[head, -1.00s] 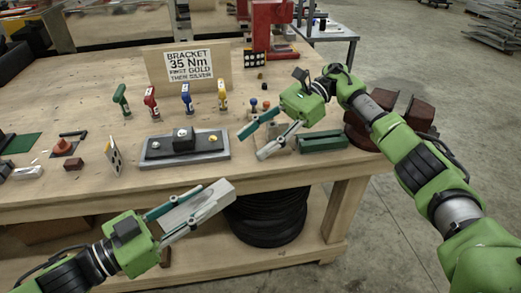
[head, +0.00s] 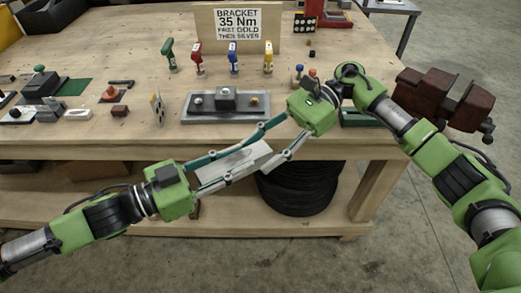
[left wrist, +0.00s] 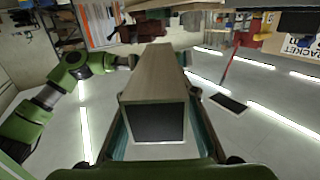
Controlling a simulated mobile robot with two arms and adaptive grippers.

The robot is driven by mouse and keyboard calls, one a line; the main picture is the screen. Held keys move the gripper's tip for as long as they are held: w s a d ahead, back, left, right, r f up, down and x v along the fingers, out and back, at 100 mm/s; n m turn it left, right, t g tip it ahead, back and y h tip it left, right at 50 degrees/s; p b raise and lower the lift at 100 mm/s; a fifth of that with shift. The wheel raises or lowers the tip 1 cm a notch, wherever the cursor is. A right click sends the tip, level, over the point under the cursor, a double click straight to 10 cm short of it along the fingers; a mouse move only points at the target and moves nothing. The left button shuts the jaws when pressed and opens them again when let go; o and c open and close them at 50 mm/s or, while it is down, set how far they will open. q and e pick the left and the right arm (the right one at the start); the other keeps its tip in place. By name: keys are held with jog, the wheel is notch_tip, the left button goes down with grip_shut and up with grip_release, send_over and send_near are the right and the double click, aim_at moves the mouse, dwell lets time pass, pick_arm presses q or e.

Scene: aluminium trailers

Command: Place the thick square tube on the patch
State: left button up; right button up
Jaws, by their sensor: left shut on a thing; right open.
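The thick square tube (head: 232,166) is a pale grey, hollow bar held in front of the workbench's edge. My left gripper (head: 238,164) is shut on it. In the left wrist view the tube (left wrist: 158,85) points away from the camera, its dark square end nearest. My right gripper (head: 258,152) is open, its fingers on either side of the tube's far end; whether they touch it I cannot tell. A flat dark green patch (head: 76,88) lies on the bench at the left; I cannot tell if it is the task's patch.
A grey bracket plate (head: 226,118) with bolts lies near the bench's front edge. Several coloured drivers (head: 233,62) stand behind it, before a sign (head: 238,25). A small upright card (head: 157,108) stands left of the plate. A black coil (head: 300,188) sits under the bench.

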jog(key=shift+s+a+f, duration=0.15)
jog(key=shift+a, duration=0.1)
jog(key=c, duration=1.3)
pick_arm(q)
jog(key=o, duration=1.3)
jog(key=shift+a, duration=0.1)
